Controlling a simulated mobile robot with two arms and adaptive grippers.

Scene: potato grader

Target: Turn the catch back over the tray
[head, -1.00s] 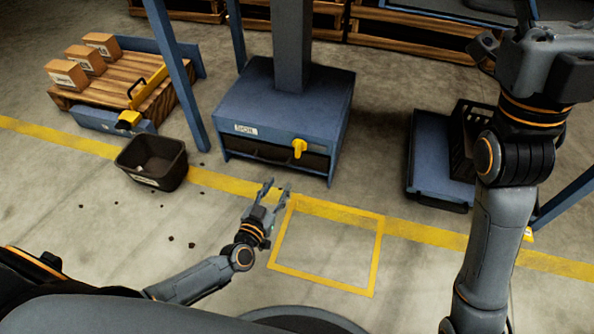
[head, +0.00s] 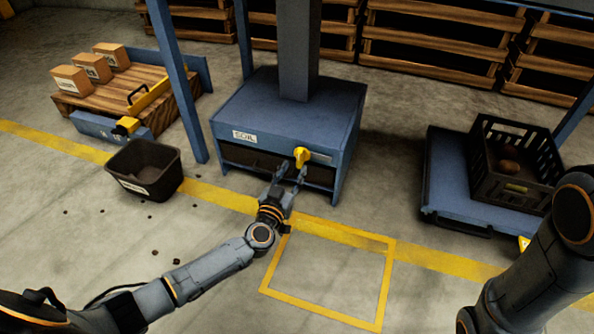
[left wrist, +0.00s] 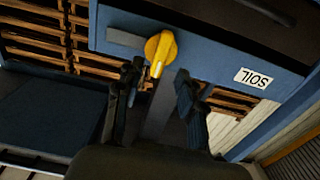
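The yellow catch (head: 302,157) is on the front of the blue cabinet, at the right end of the dark tray front (head: 250,161). In the left wrist view the catch (left wrist: 159,46) shows a round hub, with its narrow end toward my fingers. My left gripper (head: 291,173) is open and empty just in front of the cabinet. Its fingertips are close below the catch in the head view; I cannot tell whether they touch it. In the left wrist view the fingers stand apart, with the catch beyond the gap between them. My right gripper is out of view.
A SOIL label (head: 244,136) is on the cabinet (head: 290,110). A black bin (head: 145,170) stands left, beside a pallet with boxes (head: 70,80). A black crate (head: 515,165) sits on a blue platform (head: 450,190) at right. The yellow floor square (head: 330,270) is empty.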

